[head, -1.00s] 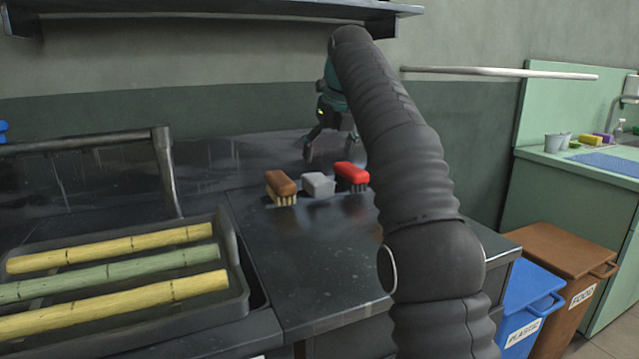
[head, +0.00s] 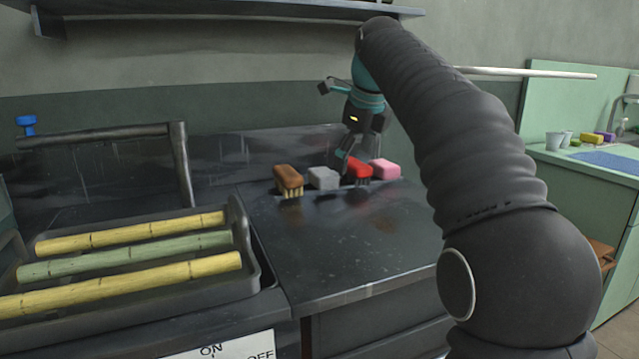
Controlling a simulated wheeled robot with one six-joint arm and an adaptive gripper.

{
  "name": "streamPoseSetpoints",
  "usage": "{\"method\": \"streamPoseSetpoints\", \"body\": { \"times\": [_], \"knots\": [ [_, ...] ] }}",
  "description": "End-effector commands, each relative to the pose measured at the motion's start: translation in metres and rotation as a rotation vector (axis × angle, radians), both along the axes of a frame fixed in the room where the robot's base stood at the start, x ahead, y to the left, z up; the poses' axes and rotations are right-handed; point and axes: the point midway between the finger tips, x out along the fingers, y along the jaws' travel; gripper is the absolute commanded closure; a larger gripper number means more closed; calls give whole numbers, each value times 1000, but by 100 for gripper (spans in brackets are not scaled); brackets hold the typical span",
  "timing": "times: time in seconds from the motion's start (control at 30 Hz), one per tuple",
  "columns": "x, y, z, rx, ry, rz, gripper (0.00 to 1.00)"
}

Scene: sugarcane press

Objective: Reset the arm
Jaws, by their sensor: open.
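My arm reaches over the dark counter (head: 340,255) from the lower right. My gripper (head: 345,165) hangs from its end, pointing down at the back of the counter. It is open and seems to hold nothing. It overlaps the red brush (head: 360,168) in the view; I cannot tell whether it touches it. Next to the red brush are a grey block (head: 323,178) on the left and a pink block (head: 386,169) on the right. A brown brush (head: 288,179) with pale bristles stands at the left of the row.
A dark tray (head: 248,262) with yellow and green canes (head: 125,256) lies at the left under a metal bar frame (head: 95,137). A shelf (head: 230,10) overhangs the back wall. A pale rod (head: 525,73) juts out behind my arm. The counter's front is clear.

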Motion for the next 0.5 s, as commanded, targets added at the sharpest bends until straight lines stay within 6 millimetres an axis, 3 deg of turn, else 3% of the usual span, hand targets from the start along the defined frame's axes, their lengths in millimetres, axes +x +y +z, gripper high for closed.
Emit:
{"method": "streamPoseSetpoints", "body": {
  "times": [0.27, 0.5],
  "knots": [
    [-76, -29, -18, -227, -81, 459, 12],
    [-148, -51, -58, -444, -139, 876, 12]
  ]
}}
